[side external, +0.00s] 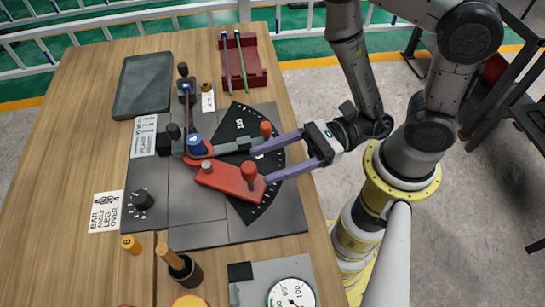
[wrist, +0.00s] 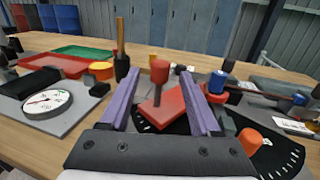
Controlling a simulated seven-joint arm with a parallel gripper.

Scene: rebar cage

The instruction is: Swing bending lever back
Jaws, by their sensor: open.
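The red bending lever (side external: 222,178) lies over the black angle dial (side external: 238,118) on the grey bender plate (side external: 190,215). It has an upright red knob (side external: 249,170) near its outer end. In the wrist view the lever (wrist: 165,108) and its knob (wrist: 159,72) show between my fingers. My gripper (side external: 258,163) is open, its two purple fingers (wrist: 159,82) on either side of the knob; contact cannot be told. A blue-topped pin (side external: 195,146) stands at the lever's inner end. A thin brown bar (side external: 187,112) runs from the pin area to a blue-topped block.
An orange knob (side external: 265,129) stands beside my upper finger. A dark red rack (side external: 243,62) with rods is at the back. A dark tray (side external: 142,85) lies at back left. A gauge (side external: 291,294) and a tool cup (side external: 186,270) are at the front.

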